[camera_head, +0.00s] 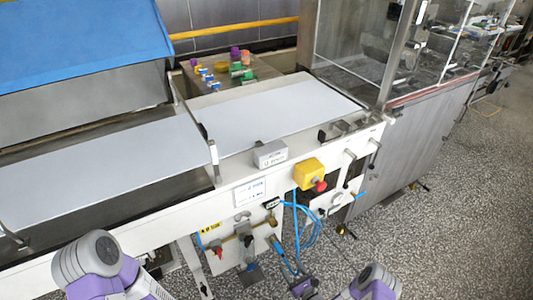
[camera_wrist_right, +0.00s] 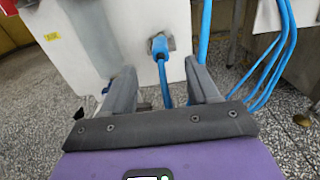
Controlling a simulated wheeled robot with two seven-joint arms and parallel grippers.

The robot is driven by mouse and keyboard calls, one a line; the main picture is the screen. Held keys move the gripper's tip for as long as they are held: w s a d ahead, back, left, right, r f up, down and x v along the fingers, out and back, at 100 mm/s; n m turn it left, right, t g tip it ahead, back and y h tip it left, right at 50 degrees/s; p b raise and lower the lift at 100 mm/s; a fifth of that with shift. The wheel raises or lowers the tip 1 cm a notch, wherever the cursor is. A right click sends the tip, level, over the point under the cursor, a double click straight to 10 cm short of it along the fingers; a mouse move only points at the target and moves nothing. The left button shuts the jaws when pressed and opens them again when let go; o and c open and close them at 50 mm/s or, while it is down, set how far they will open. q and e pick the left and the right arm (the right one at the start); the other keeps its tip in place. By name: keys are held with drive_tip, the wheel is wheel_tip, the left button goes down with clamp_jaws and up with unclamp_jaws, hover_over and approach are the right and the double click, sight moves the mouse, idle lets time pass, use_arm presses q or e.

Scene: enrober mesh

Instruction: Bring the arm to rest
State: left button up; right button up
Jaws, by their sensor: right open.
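My right arm (camera_head: 375,284) shows as a grey and purple link at the bottom edge of the head view. My right gripper (camera_head: 305,287) is low at the bottom edge there, in front of the machine and below its belt. In the right wrist view the right gripper (camera_wrist_right: 163,84) has its two grey fingers apart, with nothing held between them. Blue hoses and a white panel lie beyond the fingers. My left arm (camera_head: 95,262) shows only as a grey and purple link at lower left. Its gripper is out of view.
The machine has a white belt (camera_head: 270,112), a yellow box with a red button (camera_head: 309,174) and blue hoses (camera_head: 302,232) on its front. A clear-walled enclosure (camera_head: 385,45) stands at right. Small coloured items sit on a tray (camera_head: 262,70) behind. Speckled floor (camera_head: 430,235) is open at right.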

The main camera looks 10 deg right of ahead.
drive_tip(key=s+a+r+n+g+y+p, duration=0.1)
drive_tip(key=s+a+r+n+g+y, duration=0.1)
drive_tip(key=s+a+n+g+y, duration=0.3)
drive_tip(key=s+a+r+n+g+y+p, duration=0.1)
drive_tip(key=s+a+r+n+g+y, duration=0.2)
drive_tip(key=a, duration=0.4)
drive_tip(key=s+a+r+n+g+h+p, duration=0.2)
drive_tip(key=s+a+n+g, duration=0.1)
drive_tip(key=s+n+g, duration=0.75)
drive_tip(key=s+d+r+n+g+h+p, duration=0.1)
drive_tip(key=s+d+n+g+h, duration=0.25)
drive_tip(key=s+h, duration=0.2)
wheel_tip(320, 180, up, 6)
drive_tip(key=w+d+n+t+h+p, duration=0.2)
drive_tip(key=d+n+t, duration=0.1)
drive_tip(key=n+t, duration=0.2)
drive_tip(key=shift+w+r+n+t, duration=0.25)
drive_tip(key=shift+w+n+t, duration=0.05)
drive_tip(key=shift+n, duration=0.9)
drive_tip(key=shift+h, duration=0.25)
